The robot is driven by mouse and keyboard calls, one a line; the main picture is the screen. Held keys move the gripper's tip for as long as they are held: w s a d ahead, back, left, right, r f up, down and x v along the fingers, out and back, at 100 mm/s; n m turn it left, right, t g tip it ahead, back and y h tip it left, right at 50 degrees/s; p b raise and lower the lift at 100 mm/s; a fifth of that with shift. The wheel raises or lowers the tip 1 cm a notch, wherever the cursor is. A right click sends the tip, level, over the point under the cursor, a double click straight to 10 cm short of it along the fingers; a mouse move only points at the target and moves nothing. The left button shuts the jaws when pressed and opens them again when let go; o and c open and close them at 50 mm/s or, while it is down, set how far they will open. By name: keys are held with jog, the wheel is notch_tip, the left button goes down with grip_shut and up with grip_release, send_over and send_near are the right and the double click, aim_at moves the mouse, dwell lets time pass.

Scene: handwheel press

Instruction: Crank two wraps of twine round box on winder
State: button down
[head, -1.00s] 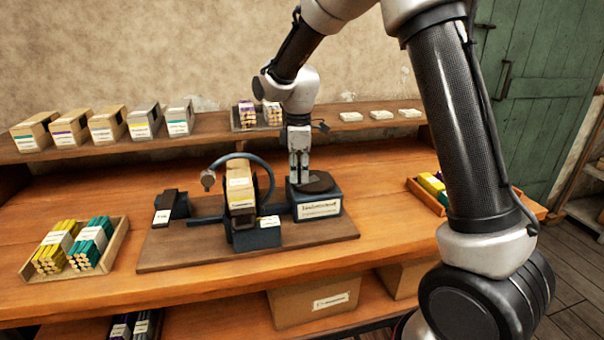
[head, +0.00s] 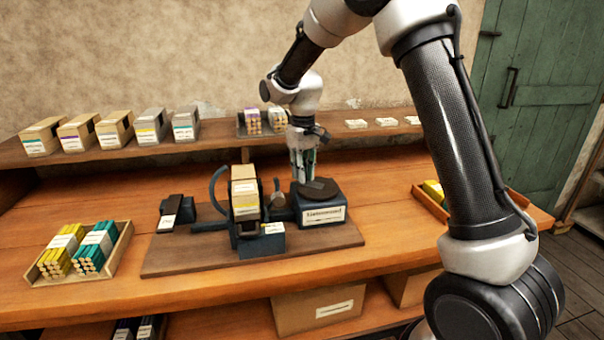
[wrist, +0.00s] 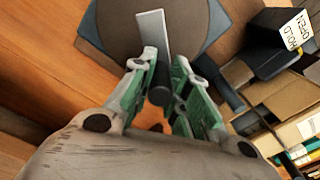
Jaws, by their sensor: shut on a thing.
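The winder stands on a dark baseboard (head: 190,262) on the workbench. A tan box (head: 244,178) with a pale label is upright in its middle. The curved winder arm (head: 217,187) bows round the box's left side, and its guide end (head: 278,192) is right of the box. The round crank disc (head: 316,187) sits on a labelled blue housing (head: 322,212) at the right. My gripper (head: 303,172) is at the disc; in the wrist view my gripper (wrist: 160,92) is shut on the dark crank handle (wrist: 161,74), beside a pale bar (wrist: 152,35). Twine on the box is too small to tell.
A dark block (wrist: 272,42) labelled HOLD OPEN shows in the wrist view. A tray (head: 122,240) of yellow and teal bundles stands left. Several labelled boxes line the back shelf (head: 200,150). Another tray (head: 432,207) is at right. Bench front is clear.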

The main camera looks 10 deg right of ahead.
aim_at(328, 181)
jog(key=m, duration=0.2)
jog(key=w+d+m, duration=0.1)
jog(key=m, duration=0.2)
jog(key=shift+w+d+m, duration=0.2)
jog(key=shift+d+m, duration=0.1)
jog(key=shift+d, duration=0.1)
jog(key=m, duration=0.2)
jog(key=d+m, duration=0.2)
jog(key=m, duration=0.1)
jog(key=shift+w+m, duration=0.2)
jog(key=shift+m, duration=0.1)
jog(key=d+m, duration=0.1)
jog(key=m, duration=0.1)
jog(key=shift+s+d+m, duration=0.1)
jog(key=shift+m, duration=0.2)
jog(key=m, duration=0.1)
jog(key=d+m, duration=0.1)
jog(key=m, duration=0.1)
jog(key=shift+s+d+m, duration=0.15)
jog(key=shift+s+m, duration=0.15)
jog(key=shift+s+d+m, duration=0.2)
jog(key=shift+s+m, duration=0.05)
jog(key=shift+m, duration=0.6)
jog(key=shift+s+d+m, duration=0.2)
jog(key=shift+d+m, duration=0.05)
jog(key=shift+m, duration=0.55)
jog(key=shift+s+d+m, duration=0.2)
jog(key=shift+s+m, duration=0.05)
jog(key=shift+m, duration=0.6)
